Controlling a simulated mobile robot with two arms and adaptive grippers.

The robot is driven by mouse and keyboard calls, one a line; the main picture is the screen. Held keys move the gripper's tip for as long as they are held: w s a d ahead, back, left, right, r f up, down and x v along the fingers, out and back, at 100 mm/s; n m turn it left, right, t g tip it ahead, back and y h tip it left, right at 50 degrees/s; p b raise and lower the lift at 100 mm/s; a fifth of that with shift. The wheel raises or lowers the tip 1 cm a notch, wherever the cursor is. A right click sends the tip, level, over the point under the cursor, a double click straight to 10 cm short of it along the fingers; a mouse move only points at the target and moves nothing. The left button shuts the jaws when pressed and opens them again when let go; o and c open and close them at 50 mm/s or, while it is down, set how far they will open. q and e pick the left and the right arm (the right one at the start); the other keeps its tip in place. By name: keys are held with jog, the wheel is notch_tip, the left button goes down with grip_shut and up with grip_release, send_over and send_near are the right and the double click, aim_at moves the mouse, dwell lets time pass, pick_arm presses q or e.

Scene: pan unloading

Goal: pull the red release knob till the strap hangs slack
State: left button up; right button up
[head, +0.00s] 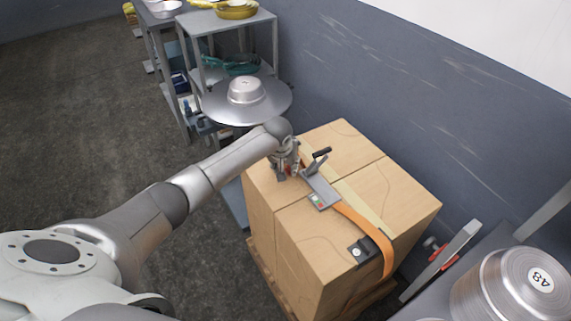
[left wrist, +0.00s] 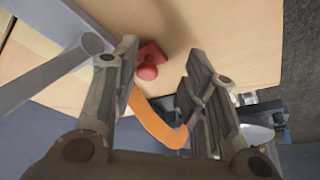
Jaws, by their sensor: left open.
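The red release knob (left wrist: 148,70) shows in the left wrist view, between the fingers of my left gripper (left wrist: 160,68). The fingers stand apart on either side of it; I cannot tell whether they touch it. In the head view my left gripper (head: 287,172) is over the far part of the carton top, next to the metal buckle (head: 318,188), and mostly covers the knob. The orange strap (head: 365,228) runs from the buckle across the cartons (head: 310,235) and down over the edge. It also shows curved in the left wrist view (left wrist: 160,127). My right gripper is not in view.
A grey shelf rack (head: 275,45) with pans stands behind the cartons. A large metal lid-like disc (head: 270,103) is near my left forearm. A black device (head: 360,252) is at the carton's near edge. A metal cylinder (head: 495,285) is at lower right. Open floor lies left.

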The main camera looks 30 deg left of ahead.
pick_arm(q)
jog(key=shift+r, duration=0.1)
jog(key=v, duration=1.1)
jog(key=shift+s+r, duration=0.3)
jog(key=shift+r, duration=0.05)
